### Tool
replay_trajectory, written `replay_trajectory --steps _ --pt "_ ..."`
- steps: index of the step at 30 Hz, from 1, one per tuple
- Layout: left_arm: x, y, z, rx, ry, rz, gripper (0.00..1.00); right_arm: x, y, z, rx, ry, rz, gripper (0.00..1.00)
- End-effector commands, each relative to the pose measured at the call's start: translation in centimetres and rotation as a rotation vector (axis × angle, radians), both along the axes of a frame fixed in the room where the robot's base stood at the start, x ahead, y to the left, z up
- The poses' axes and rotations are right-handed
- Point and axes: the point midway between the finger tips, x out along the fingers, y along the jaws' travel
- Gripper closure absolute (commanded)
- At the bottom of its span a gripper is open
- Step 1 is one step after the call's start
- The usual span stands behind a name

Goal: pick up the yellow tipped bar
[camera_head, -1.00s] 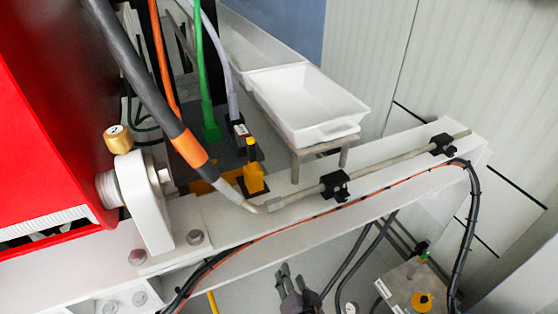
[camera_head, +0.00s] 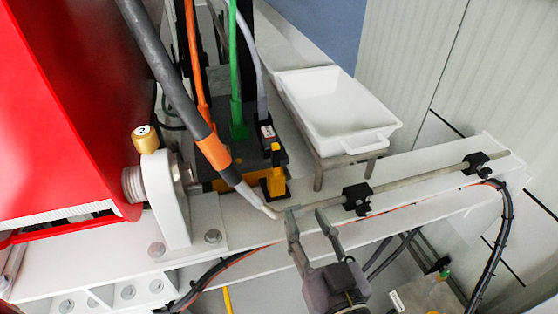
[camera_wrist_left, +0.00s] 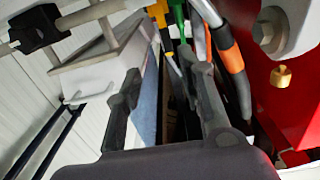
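A small upright bar with a yellow tip (camera_head: 276,155) stands at the yellow block on the dark base, beside the white beam, in the head view. Its lower part merges with the yellow block, so I cannot tell where it ends. In the left wrist view a yellow piece (camera_wrist_left: 157,13) shows at the top, but I cannot tell whether it is the bar. My left gripper (camera_head: 307,215) is open and empty, below and right of the bar, at the beam's near edge. Its two spread fingers (camera_wrist_left: 163,75) also show in the left wrist view. My right gripper is out of view.
A grey pipe (camera_head: 420,180) in black clamps runs along the white beam (camera_head: 440,197). A white tray (camera_head: 335,108) stands behind it. Orange, green and grey hoses rise left of the tray. A red housing (camera_head: 60,110) with a brass knob (camera_head: 146,139) fills the left.

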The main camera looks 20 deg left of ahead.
Motion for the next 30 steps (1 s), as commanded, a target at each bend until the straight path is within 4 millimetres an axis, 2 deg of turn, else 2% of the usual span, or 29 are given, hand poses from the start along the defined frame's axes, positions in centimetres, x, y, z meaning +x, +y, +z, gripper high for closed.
replay_trajectory --steps 2,5,12,18,26,30 --pt "-0.2 0.6 0.9 -0.022 -0.025 0.017 0.64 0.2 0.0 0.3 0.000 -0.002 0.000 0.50" --pt "0.9 1.5 1.1 -0.023 -0.030 0.022 0.64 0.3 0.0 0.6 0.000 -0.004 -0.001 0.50" --pt "5.2 4.4 1.2 -0.020 -0.028 0.020 0.64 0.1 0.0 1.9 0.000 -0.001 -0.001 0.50" --pt "8.2 6.3 1.0 -0.020 -0.027 0.018 0.64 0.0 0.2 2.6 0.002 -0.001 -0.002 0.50" --pt "9.7 7.3 0.9 -0.020 -0.024 0.018 0.64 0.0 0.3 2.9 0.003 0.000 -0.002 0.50" --pt "11.6 8.6 1.1 -0.018 -0.025 0.019 0.64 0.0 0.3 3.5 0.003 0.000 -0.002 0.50"
